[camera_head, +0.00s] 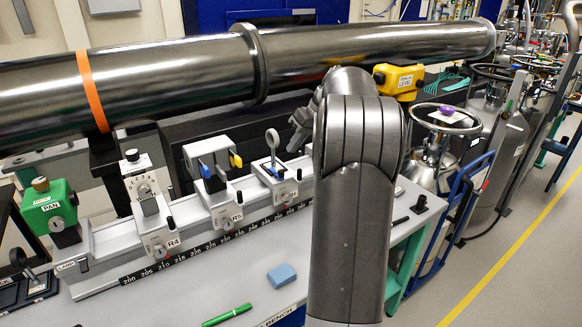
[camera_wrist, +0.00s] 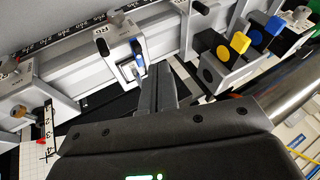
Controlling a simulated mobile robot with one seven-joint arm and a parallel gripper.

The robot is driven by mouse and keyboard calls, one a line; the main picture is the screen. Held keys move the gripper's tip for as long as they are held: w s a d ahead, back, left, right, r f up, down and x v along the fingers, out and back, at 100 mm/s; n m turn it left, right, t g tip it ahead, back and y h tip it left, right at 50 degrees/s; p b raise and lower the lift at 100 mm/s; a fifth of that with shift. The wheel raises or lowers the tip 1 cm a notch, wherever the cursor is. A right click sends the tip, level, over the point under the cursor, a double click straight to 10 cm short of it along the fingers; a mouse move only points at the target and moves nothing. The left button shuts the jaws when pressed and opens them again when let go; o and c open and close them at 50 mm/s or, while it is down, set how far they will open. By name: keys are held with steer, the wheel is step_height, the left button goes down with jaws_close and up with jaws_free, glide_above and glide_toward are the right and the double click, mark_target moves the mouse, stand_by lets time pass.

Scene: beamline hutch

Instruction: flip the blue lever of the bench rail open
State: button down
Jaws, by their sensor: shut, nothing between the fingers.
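The bench rail (camera_head: 200,250) runs along the bench with several carriers on it. In the wrist view a small blue lever (camera_wrist: 139,62) shows on the carrier at the centre, against a pale bracket (camera_wrist: 118,52). My gripper (camera_wrist: 164,68) is shut and empty, with its fingertips just right of this lever; I cannot tell whether they touch it. In the head view my gripper (camera_head: 299,130) shows beside the arm, above and right of the carrier with a ring-topped post (camera_head: 272,145). The blue part there is small and its lever position is unclear.
A neighbouring carrier holds a block with yellow (camera_wrist: 240,43) and blue (camera_wrist: 254,37) knobs. A large steel pipe (camera_head: 170,75) crosses behind the rail. A blue block (camera_head: 282,275) and green pen (camera_head: 227,315) lie on the bench. A green PAN box (camera_head: 48,204) stands left.

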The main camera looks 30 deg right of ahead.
steer(key=d+f, duration=0.2)
steer(key=d, duration=0.5)
steer(key=shift+w+f+t+y, duration=0.3)
steer(key=shift+w+f+y, duration=0.1)
steer(key=shift+w, duration=0.05)
glide_toward(276, 171)
step_height(276, 171, down, 4)
steer(key=s+a, duration=0.1)
steer(key=a, duration=0.1)
steer(key=shift+s+d+f, duration=0.1)
steer(key=shift+s+f, duration=0.15)
